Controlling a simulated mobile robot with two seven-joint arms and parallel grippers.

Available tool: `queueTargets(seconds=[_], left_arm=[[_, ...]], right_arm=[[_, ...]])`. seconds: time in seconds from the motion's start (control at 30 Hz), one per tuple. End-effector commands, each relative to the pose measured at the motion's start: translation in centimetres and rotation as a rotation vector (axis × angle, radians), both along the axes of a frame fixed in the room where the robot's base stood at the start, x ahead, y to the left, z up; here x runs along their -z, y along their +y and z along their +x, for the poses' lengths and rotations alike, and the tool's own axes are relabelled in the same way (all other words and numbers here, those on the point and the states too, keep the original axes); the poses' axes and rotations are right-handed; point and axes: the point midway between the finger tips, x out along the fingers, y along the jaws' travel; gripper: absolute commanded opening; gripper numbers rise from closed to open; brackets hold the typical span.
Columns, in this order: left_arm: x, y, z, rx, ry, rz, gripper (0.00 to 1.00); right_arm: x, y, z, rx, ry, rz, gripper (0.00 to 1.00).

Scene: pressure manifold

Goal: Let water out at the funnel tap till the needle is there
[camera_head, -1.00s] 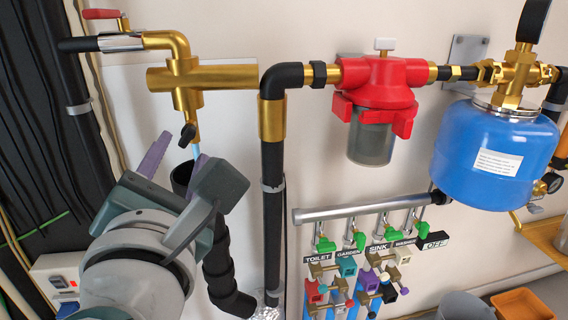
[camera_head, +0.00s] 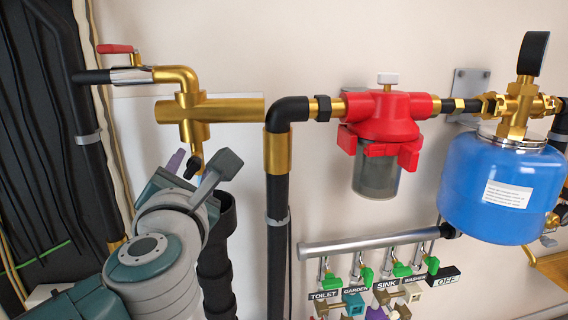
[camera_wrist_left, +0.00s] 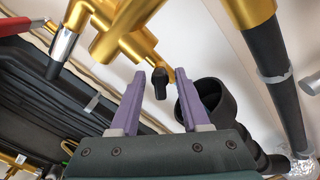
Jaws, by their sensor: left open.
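The funnel tap is a small brass outlet with a black handle (camera_head: 193,167) under a brass fitting (camera_head: 195,119). The handle also shows in the wrist view (camera_wrist_left: 160,82). My left gripper (camera_head: 197,168) is open, its purple fingers on either side of the handle in the wrist view; I cannot tell if they touch it. The black funnel (camera_head: 226,213) stands below, partly hidden by my gripper in the head view; its mouth shows in the wrist view (camera_wrist_left: 206,100). I see no water stream now. A black upright part (camera_head: 533,53), perhaps the gauge, tops the blue vessel (camera_head: 497,187); no needle is readable.
A red lever valve (camera_head: 115,48) sits above left of the fitting. A black pipe (camera_head: 277,235) with brass collar stands just right of the funnel. A red filter (camera_head: 381,117) is farther right. A labelled manifold with green handles (camera_head: 362,270) is below. The wall between is bare.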

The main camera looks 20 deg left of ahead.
Motion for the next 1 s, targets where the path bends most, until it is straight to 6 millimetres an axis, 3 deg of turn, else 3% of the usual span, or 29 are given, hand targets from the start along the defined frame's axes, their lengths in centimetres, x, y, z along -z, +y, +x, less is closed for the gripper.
queueTargets(seconds=[0.07,0.5,1.0], left_arm=[[0.0,-0.01,-0.02,0.0,0.0,0.0,0.46],[-0.01,-0.04,-0.05,0.001,0.0,0.001,0.0],[-0.12,-0.06,-0.04,0.001,0.014,0.024,0.0]], right_arm=[[0.0,-0.01,0.0,0.0,0.0,0.0,0.0],[0.01,-0.12,-0.01,-0.003,0.0,-0.004,0.0],[-0.35,-0.17,-0.02,-0.003,0.001,-0.007,0.0]])
